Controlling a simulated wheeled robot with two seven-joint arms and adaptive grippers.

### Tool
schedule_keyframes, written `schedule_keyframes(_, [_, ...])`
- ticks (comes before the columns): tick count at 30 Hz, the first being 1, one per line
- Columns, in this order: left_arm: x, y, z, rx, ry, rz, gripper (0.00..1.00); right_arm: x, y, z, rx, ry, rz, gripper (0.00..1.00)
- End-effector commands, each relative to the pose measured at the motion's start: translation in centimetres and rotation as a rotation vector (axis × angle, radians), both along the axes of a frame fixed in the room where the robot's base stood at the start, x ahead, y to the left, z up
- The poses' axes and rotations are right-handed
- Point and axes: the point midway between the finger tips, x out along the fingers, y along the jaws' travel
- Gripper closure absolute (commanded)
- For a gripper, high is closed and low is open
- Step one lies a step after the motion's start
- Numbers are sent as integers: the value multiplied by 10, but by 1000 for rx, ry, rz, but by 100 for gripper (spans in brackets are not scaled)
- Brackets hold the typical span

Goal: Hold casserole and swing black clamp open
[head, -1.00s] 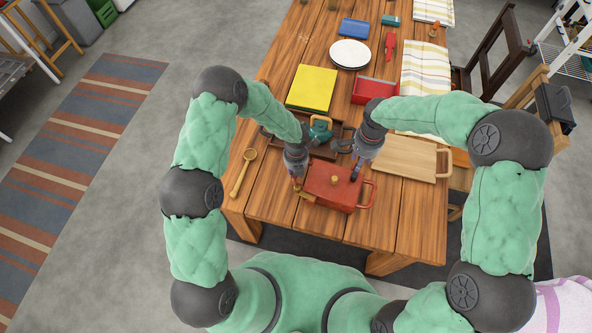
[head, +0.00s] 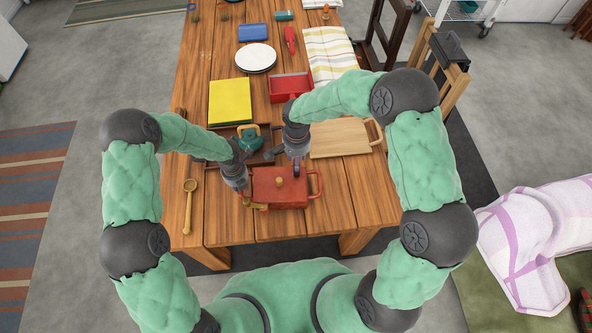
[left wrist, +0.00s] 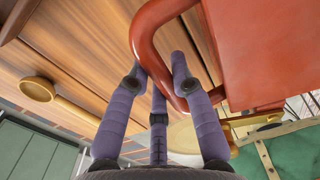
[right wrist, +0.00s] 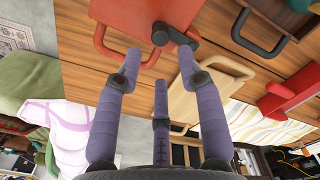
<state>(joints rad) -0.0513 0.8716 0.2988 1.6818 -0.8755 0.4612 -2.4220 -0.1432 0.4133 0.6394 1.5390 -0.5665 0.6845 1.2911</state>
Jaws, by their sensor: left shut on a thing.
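The red casserole (head: 282,190) with its lid and round knob stands at the table's near edge. My left gripper (head: 243,191) is at its left side. In the left wrist view, the left fingers (left wrist: 160,70) are closed around the casserole's red loop handle (left wrist: 147,35). The black clamp (right wrist: 175,37) shows at the casserole's edge in the right wrist view; I cannot make it out clearly in the head view. My right gripper (head: 297,165) is over the far right part of the casserole. Its fingers (right wrist: 161,58) are spread, with the clamp just beyond them.
A dark tray (head: 216,134) with a teal teapot (head: 246,139) is behind the casserole. A wooden board (head: 340,138) lies to the right. A yellow book (head: 229,101), red bin (head: 291,86) and plates (head: 256,58) are farther back. A wooden ladle (head: 189,205) lies left.

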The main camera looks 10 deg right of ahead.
Motion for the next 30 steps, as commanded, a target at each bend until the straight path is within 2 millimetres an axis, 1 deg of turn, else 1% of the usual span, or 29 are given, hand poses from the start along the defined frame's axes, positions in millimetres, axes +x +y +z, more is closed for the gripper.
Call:
schedule_keyframes(5, [0,0,0,0,0,0,100,0,0,-11,0,1,2,62])
schedule_keyframes(12, [0,0,0,0,0,0,100,0,0,-39,0,1,1,62])
schedule_keyframes(18, [0,0,0,0,0,0,100,0,0,-59,0,0,1,62])
schedule_keyframes(24, [0,0,0,0,-1,0,100,0,0,-69,0,0,1,62])
schedule_keyframes(30, [0,0,0,0,-1,0,100,0,0,-70,0,-1,1,62])
